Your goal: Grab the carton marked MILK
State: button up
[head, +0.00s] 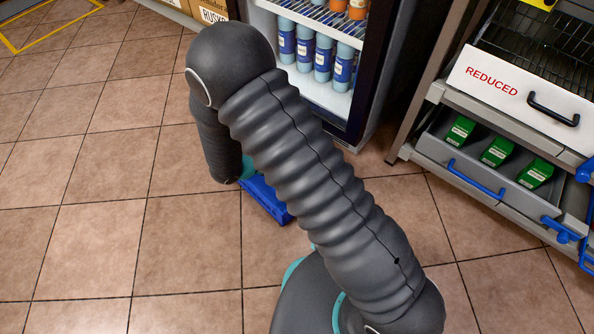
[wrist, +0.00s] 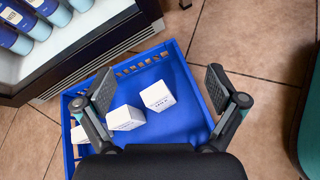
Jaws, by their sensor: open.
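A blue crate (wrist: 188,118) stands on the floor, and white cartons lie in it. One carton (wrist: 158,95) is between and beyond my fingers; a second carton (wrist: 126,118) is left of it, near my left finger. A third white carton (wrist: 78,136) is partly hidden behind that finger. The cartons bear small dark print that I cannot read, so I cannot tell which is marked MILK. My gripper (wrist: 160,88) is open and empty above the crate. In the head view my arm hides the gripper and most of the crate (head: 268,200).
A fridge (head: 362,95) with blue-labelled bottles (head: 322,58) stands beside the crate; its base is close to the crate's edge. At right are a drawer marked REDUCED (head: 510,88) and a lower drawer with green packs (head: 497,150).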

jog(key=s+a+f+n+t+y, duration=0.1)
jog(key=a+f+n+t, duration=0.15)
jog(key=f, duration=0.35)
jog(key=s+a+f+n+t+y, duration=0.1)
jog(key=s+a+f+n, duration=0.1)
jog(key=a+f+n, duration=0.3)
jog(key=shift+m, duration=0.35)
jog(key=x, duration=1.3)
jog(key=shift+s+d+f, duration=0.2)
jog(key=shift+d+f, duration=0.15)
jog(key=shift+f, duration=0.05)
jog(key=shift+w+d+f, duration=0.25)
jog(key=shift+w+d, duration=0.1)
jog(key=shift+w, duration=0.2)
jog(key=c, duration=1.5)
